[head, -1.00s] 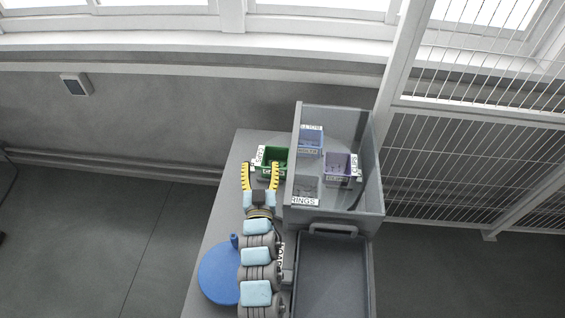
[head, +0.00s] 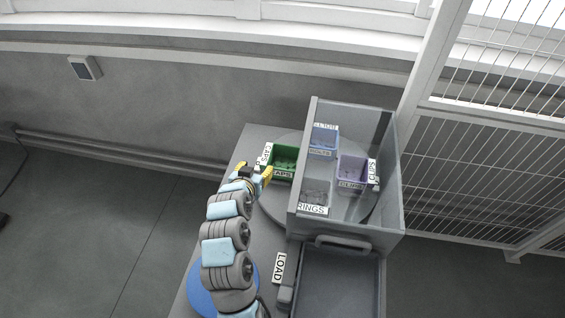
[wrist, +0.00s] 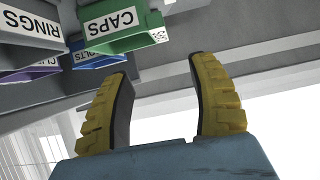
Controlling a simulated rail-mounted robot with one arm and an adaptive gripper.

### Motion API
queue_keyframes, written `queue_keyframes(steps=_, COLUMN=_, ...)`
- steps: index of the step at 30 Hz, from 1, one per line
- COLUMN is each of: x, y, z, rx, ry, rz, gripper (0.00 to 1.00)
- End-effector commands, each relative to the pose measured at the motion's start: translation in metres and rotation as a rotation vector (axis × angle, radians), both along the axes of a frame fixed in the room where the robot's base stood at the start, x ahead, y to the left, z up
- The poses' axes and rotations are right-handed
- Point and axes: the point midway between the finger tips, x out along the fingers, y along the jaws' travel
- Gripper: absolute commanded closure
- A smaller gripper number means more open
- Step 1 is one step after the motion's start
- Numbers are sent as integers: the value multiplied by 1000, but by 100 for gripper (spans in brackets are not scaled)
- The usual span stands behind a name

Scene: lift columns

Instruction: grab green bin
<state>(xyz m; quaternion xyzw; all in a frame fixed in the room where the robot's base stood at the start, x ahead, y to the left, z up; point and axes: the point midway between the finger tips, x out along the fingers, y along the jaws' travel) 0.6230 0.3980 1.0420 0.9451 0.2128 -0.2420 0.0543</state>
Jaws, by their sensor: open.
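The green bin (head: 285,158) labelled CAPS sits on the left of a round grey turntable, outside the clear-walled enclosure. My gripper (head: 253,171) is open and empty, just left of and in front of the green bin in the head view. Its yellow right finger overlaps the bin's near-left corner in that view; I cannot tell contact. In the wrist view the green bin (wrist: 128,40) is at upper left, beyond and to the left of the space between my yellow fingers (wrist: 160,75). The bin is not between them.
Inside the enclosure (head: 345,230) are a blue bin (head: 323,139), a purple bin (head: 352,170) and a grey RINGS bin (head: 315,192). A grey tray (head: 340,280) and LOAD label (head: 279,267) are in front. A blue disc (head: 203,292) lies under my arm. Wire fencing (head: 490,170) stands right.

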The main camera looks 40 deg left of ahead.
Motion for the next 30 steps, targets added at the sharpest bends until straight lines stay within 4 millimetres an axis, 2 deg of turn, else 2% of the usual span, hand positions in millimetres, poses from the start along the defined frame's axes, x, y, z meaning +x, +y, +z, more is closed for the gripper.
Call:
queue_keyframes(steps=18, x=53, y=24, z=-31, rx=-2, ry=0, rz=-1, gripper=41)
queue_keyframes(steps=30, x=81, y=39, z=-48, rx=0, ry=-1, rz=1, gripper=41)
